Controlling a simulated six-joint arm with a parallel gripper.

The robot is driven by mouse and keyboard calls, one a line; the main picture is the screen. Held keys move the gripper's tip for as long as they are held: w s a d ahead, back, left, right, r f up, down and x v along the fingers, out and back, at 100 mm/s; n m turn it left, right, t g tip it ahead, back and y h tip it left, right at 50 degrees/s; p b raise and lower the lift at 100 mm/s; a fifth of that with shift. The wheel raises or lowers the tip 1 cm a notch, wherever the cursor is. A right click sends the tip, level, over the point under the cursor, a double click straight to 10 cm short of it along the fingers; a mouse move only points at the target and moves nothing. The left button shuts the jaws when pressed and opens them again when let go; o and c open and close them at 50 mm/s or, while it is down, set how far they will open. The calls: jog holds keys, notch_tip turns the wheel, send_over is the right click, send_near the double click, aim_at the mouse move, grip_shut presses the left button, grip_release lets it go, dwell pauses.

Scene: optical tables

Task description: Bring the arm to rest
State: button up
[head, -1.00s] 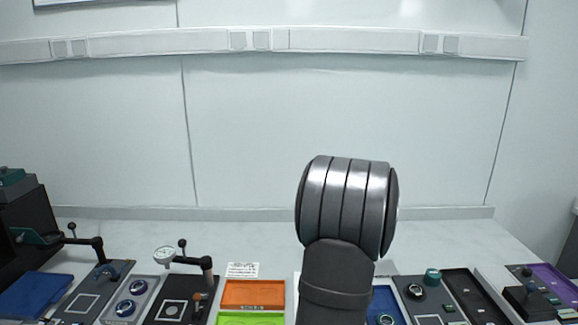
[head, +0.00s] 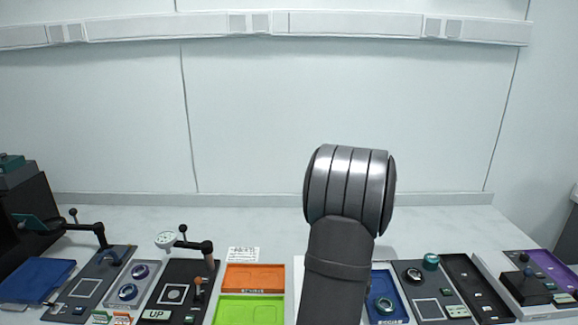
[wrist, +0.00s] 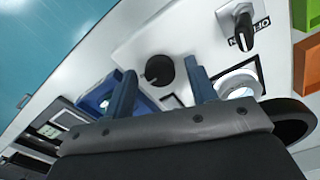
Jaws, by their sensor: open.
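My gripper (wrist: 160,68) shows in the wrist view as two blue fingers standing apart, with nothing held between them. A white panel (wrist: 190,40) lies beyond the fingertips, with a round black knob (wrist: 159,70) seen in the gap; I cannot tell how far away it is. In the head view my arm rises in front of the bench at the centre right, and the gripper is hidden there.
The bench (head: 270,218) carries a row of stations: a blue pad (head: 35,280), an orange tray (head: 254,277), a green tray (head: 248,310), a blue tray (head: 388,285) and a purple tray (head: 555,272). A black lever (wrist: 236,28) stands on the white panel. The bench behind the row is clear.

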jog(key=n, duration=0.5)
jog(key=shift+n, duration=2.2)
